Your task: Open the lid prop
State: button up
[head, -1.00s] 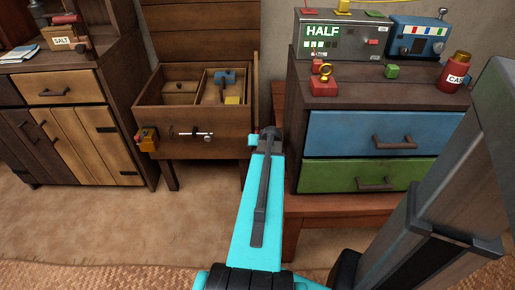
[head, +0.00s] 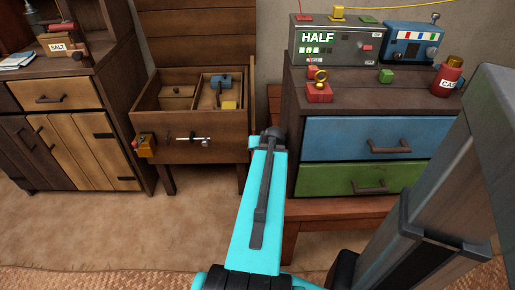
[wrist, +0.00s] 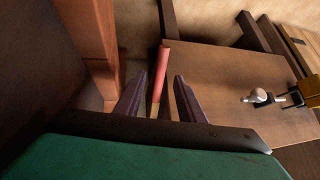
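The wooden chest (head: 165,145) stands at centre left in the head view, with its lid (head: 195,45) raised upright behind it. In the wrist view, a slim rod with a red grip (wrist: 164,62), which looks like the lid prop, runs along the side of the chest panel (wrist: 220,75). My gripper (wrist: 160,75) is open, its two dark fingers on either side of the rod in the picture. I see no contact, and cannot tell how deep the rod lies between them. In the head view my arm hides the gripper and the rod.
A cabinet with a blue drawer (head: 340,138) and a green drawer (head: 330,182) stands close on the right. A metal latch (head: 190,139) and a brass box (head: 144,145) sit on the chest front. A pale cabinet (head: 85,140) is at left. The floor in front (head: 110,230) is clear.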

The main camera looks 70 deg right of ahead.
jog(key=shift+w, duration=0.1)
jog(key=w+a+f+n+g+y, duration=0.15)
jog(key=w+a+f, duration=0.4)
jog(key=a, duration=0.55)
jog(key=w+a+f+n+g+y, duration=0.1)
jog(key=w+a+f+n+y, duration=0.15)
jog(key=w+a+f, duration=0.6)
jog(key=w+a+f+n+g+y, duration=0.15)
jog(key=a+f, duration=0.35)
jog(key=a, duration=0.9)
jog(key=s+a+f+n+g, duration=0.2)
jog(key=s+a+f, duration=0.2)
jog(key=a, duration=0.5)
jog(key=s+a+f+n+g, duration=0.2)
jog(key=s+a+f, duration=0.2)
jog(key=a, duration=0.6)
jog(key=s+a+f+n+g, duration=0.2)
jog(key=s+a+f+n, duration=0.1)
jog(key=s+a, duration=0.4)
jog(key=a+f, duration=0.1)
jog(key=a, duration=0.1)
jog(key=shift+a+f, duration=0.25)
jog(key=shift+a, duration=0.05)
jog(key=shift+s, duration=0.1)
jog(key=shift+c, duration=0.6)
